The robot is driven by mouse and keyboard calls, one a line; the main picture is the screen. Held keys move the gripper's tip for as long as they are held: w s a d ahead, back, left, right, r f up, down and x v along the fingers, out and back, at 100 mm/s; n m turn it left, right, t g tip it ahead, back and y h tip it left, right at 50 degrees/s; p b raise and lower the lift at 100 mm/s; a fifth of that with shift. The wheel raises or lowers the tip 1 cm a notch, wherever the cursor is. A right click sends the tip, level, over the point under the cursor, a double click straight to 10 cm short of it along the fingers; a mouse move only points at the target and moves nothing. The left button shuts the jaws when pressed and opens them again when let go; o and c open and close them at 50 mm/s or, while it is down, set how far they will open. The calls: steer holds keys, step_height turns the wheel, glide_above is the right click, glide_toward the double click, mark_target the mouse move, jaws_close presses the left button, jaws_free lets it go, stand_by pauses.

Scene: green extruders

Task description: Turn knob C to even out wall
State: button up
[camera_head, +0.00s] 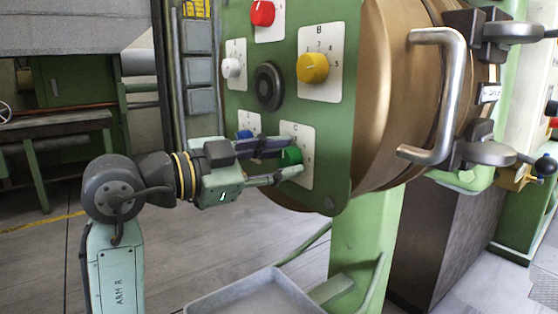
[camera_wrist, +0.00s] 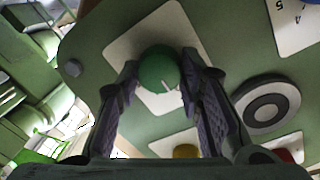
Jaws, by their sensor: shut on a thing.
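The green knob C (camera_head: 291,156) sits on a white plate marked C (camera_head: 308,172) on the green panel (camera_head: 285,100). My gripper (camera_head: 294,158) reaches it from the left, one finger above and one below. In the wrist view the green knob (camera_wrist: 158,69) is between the two fingertips of my gripper (camera_wrist: 160,80), with a white pointer line on its face. My gripper is shut on the knob. The fingers partly hide the knob and its plate in the head view.
The panel also bears a red knob (camera_head: 262,13), yellow knob B (camera_head: 312,67), a white knob (camera_head: 231,67), a blue knob (camera_head: 244,135) and a black round part (camera_head: 268,87). A bronze drum with a metal handle (camera_head: 452,95) is at right. A grey tray (camera_head: 255,295) lies below.

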steer(key=o, duration=1.2)
steer(key=shift+c, duration=0.2)
steer(key=v, duration=1.2)
